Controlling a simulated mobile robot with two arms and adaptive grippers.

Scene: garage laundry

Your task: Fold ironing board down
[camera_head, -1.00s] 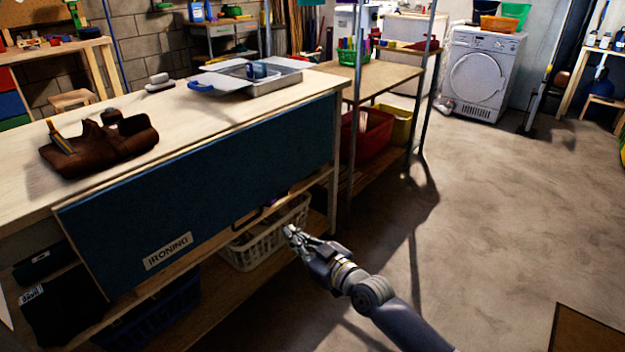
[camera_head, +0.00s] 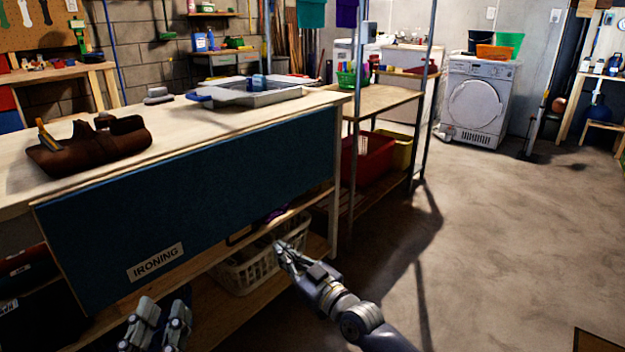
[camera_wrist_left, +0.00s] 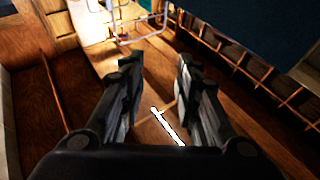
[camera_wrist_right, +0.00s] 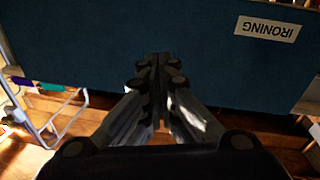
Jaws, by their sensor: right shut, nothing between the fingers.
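The ironing board (camera_head: 205,180) is a dark blue panel with a pale "IRONING" label (camera_head: 155,262). It hangs roughly upright along the front of the wooden workbench (camera_head: 215,122). My right gripper (camera_head: 283,254) is shut and empty, below the board's lower edge and in front of the white basket. In the right wrist view the board (camera_wrist_right: 140,35) and its label (camera_wrist_right: 268,28) lie beyond the shut fingers (camera_wrist_right: 160,68). My left gripper (camera_head: 155,318) is open and empty, below the label; its fingers (camera_wrist_left: 155,70) stand apart in the left wrist view.
A white basket (camera_head: 262,262) stands on the lower shelf. A metal rack (camera_head: 349,170) stands right of the bench. The floor (camera_head: 500,220) to the right is clear.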

